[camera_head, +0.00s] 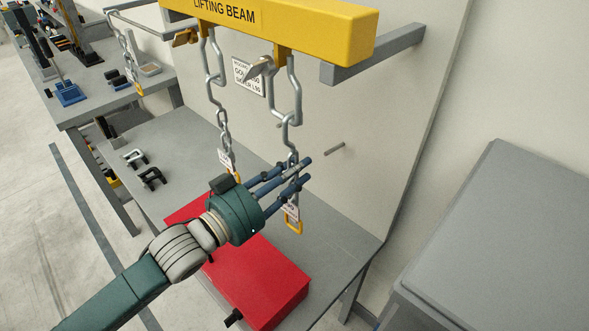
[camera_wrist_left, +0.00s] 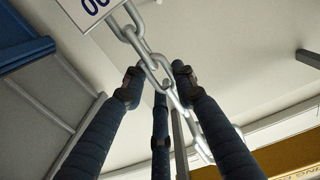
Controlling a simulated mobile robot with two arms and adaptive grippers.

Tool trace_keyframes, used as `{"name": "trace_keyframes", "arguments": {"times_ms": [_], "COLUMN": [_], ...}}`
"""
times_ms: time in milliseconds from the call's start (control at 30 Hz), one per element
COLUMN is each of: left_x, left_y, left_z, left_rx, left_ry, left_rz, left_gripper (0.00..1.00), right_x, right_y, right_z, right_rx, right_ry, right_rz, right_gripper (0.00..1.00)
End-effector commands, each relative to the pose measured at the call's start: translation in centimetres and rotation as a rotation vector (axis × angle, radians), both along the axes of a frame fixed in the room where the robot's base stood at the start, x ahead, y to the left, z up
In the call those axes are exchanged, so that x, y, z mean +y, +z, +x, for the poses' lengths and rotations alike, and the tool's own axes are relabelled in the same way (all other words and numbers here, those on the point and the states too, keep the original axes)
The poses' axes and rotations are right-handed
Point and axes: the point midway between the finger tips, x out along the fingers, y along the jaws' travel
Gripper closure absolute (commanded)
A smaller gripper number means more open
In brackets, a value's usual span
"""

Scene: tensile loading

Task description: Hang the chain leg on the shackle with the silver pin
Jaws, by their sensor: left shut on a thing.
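A yellow lifting beam (camera_head: 320,28) carries two grey shackles. The left shackle (camera_head: 216,65) has a bronze-coloured pin end, and the right shackle (camera_head: 297,90) has a paler, silver-grey one. A chain leg (camera_head: 223,120) hangs below the left shackle. My left gripper (camera_head: 298,172) is shut on another chain leg (camera_head: 292,208) below the right shackle; its tag and yellow end link hang under the fingers. Its links (camera_wrist_left: 157,65) run between the fingers in the left wrist view. Its top is at the right shackle's lower end, but I cannot tell whether they are linked. My right gripper is not in view.
A red box (camera_head: 265,280) sits on the grey table under the arm. White (camera_head: 135,157) and black (camera_head: 152,177) shackle-like pieces lie at the table's left. A bare peg (camera_head: 335,148) sticks out of the back panel. Another chain (camera_head: 128,55) hangs on a far-left rack.

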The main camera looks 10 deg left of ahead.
Motion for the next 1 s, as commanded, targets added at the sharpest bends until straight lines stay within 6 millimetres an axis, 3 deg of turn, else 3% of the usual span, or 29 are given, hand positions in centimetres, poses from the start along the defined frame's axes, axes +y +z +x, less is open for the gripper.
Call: {"name": "trace_keyframes", "arguments": {"times_ms": [167,200,300,667,1000], "left_x": [0.0,0.0,0.0,0.2,3.0], "left_y": [0.5,0.5,0.4,-0.3,-0.2], "left_z": [0.0,0.0,0.0,-0.3,-4.7], "left_rx": [-0.010,-0.010,-0.009,0.005,0.006], "left_ry": [-0.002,-0.002,-0.001,0.001,0.000], "left_rz": [-0.003,-0.003,-0.003,0.002,0.002], "left_gripper": [1.00,0.69,0.51,0.51,0.51], "right_x": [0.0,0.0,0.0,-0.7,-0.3], "right_y": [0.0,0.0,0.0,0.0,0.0], "right_z": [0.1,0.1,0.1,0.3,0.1], "right_rx": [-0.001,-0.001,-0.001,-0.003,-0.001], "right_ry": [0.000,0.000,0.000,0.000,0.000], "right_rz": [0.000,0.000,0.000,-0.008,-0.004], "right_gripper": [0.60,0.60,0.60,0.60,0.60]}}
